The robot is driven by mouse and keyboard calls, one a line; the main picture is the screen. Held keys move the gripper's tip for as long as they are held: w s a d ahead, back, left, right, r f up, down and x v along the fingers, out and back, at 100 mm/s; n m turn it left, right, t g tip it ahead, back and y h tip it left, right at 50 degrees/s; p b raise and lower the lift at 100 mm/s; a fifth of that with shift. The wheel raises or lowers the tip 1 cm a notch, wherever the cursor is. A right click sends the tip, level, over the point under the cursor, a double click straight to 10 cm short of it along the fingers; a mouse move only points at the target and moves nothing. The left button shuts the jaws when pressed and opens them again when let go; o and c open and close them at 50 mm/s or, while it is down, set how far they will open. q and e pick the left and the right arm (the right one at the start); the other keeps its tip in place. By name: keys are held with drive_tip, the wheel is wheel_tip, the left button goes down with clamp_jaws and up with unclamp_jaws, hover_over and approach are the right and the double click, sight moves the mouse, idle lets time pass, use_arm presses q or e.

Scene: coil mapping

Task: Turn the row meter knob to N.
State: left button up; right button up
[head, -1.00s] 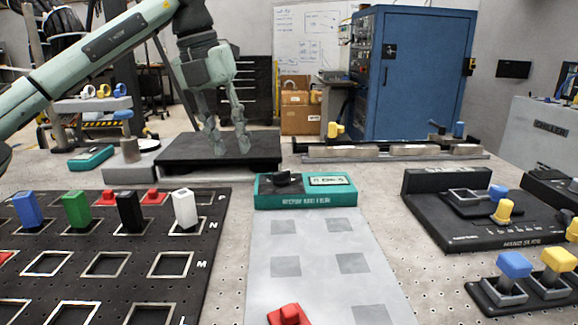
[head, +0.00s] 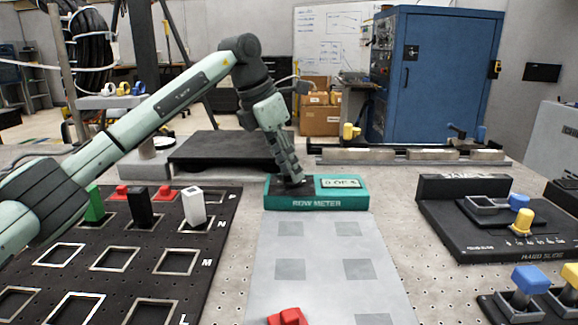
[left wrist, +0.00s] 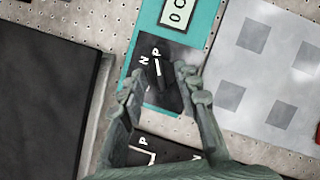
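The row meter (head: 316,201) is a teal box with a display (head: 338,182) that seems to read "0 OF" and an unclear last character. In the left wrist view, its black knob panel (left wrist: 160,80) carries the letters N and P, and the knob's white pointer line (left wrist: 158,67) points towards P. My left gripper (head: 291,180) is down at the meter's left part, over the knob. In the left wrist view, my left gripper (left wrist: 158,88) is open, its fingers apart on either side of the knob. Contact is unclear. My right gripper is out of view.
A grey mat (head: 318,255) with a red block (head: 288,316) lies in front of the meter. A black slide panel (head: 480,235) stands at right.

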use_arm(q)
drive_tip(key=shift+f, duration=0.2)
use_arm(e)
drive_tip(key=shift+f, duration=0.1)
use_arm(q)
drive_tip(key=shift+c, duration=0.3)
clamp_jaws()
drive_tip(key=shift+n, duration=0.4)
drive_tip(key=shift+d+n+t+y+b, duration=0.1)
drive_tip(key=shift+n+t+y+b, duration=0.3)
drive_tip(key=shift+n, duration=0.6)
drive_tip(key=n+y+b, duration=0.1)
drive_tip(key=n, duration=0.2)
drive_tip(key=shift+d+n+t, duration=0.1)
drive_tip(key=shift+n+t, duration=0.2)
drive_tip(key=shift+t, duration=0.1)
drive_tip(key=shift+n+y+b, duration=0.3)
drive_tip(key=shift+n, duration=0.5)
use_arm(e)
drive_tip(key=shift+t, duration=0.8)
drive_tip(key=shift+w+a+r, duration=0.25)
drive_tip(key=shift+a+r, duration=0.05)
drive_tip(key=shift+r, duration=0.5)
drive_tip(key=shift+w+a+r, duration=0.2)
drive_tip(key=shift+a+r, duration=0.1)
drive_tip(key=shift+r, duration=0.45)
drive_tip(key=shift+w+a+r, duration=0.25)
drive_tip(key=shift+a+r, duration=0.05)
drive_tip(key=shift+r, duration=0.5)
